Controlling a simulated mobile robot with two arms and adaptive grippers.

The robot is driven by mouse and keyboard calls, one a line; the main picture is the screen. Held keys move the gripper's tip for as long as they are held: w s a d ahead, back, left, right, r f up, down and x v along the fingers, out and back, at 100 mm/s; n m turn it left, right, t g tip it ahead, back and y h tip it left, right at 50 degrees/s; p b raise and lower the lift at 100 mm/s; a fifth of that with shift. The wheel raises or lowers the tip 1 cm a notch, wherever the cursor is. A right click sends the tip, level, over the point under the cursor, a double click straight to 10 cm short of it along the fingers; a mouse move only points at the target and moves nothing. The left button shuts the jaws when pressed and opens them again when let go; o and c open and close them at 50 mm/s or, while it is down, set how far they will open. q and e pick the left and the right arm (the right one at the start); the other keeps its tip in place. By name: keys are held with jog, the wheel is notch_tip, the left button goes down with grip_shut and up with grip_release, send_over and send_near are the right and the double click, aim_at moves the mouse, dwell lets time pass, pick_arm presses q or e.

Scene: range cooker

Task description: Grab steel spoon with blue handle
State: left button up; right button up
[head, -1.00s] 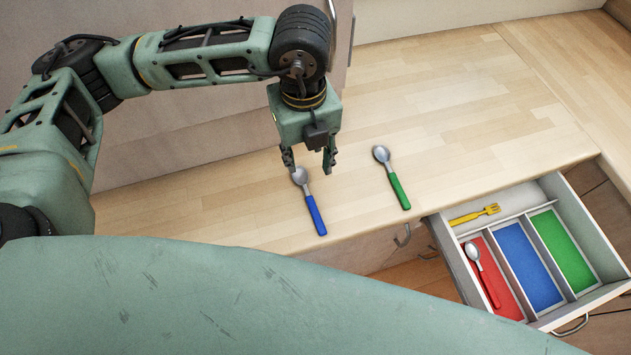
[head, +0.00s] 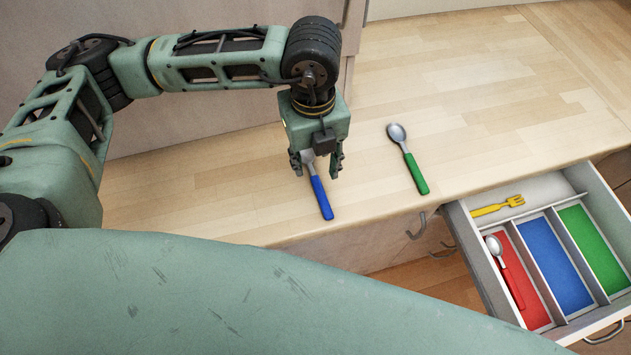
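The steel spoon with a blue handle (head: 321,199) lies on the wooden worktop, its handle pointing toward the front edge. My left gripper (head: 316,170) points down over the spoon's bowl end, with one finger on each side of it. Its fingers are apart, and I see no contact with the spoon. The gripper partly hides the bowl. Whether the fingertips touch the worktop cannot be told. My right gripper is not in view.
A spoon with a green handle (head: 415,174) lies to the right on the worktop (head: 470,110). An open drawer (head: 473,240) at lower right has red, blue and green compartments. A red-handled spoon (head: 510,277) lies in the red one, and a yellow fork (head: 497,206) in the rear compartment.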

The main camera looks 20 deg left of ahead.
aim_at(316, 179)
pick_arm(q)
jog(key=f+p, duration=0.1)
jog(key=f, duration=0.1)
jog(key=f+p, duration=0.1)
jog(key=f, duration=0.1)
jog(key=f+p, duration=0.1)
jog(key=f, duration=0.1)
jog(key=shift+w+d+f, duration=0.1)
jog(key=shift+w, duration=0.2)
jog(key=shift+f, duration=0.2)
grip_shut()
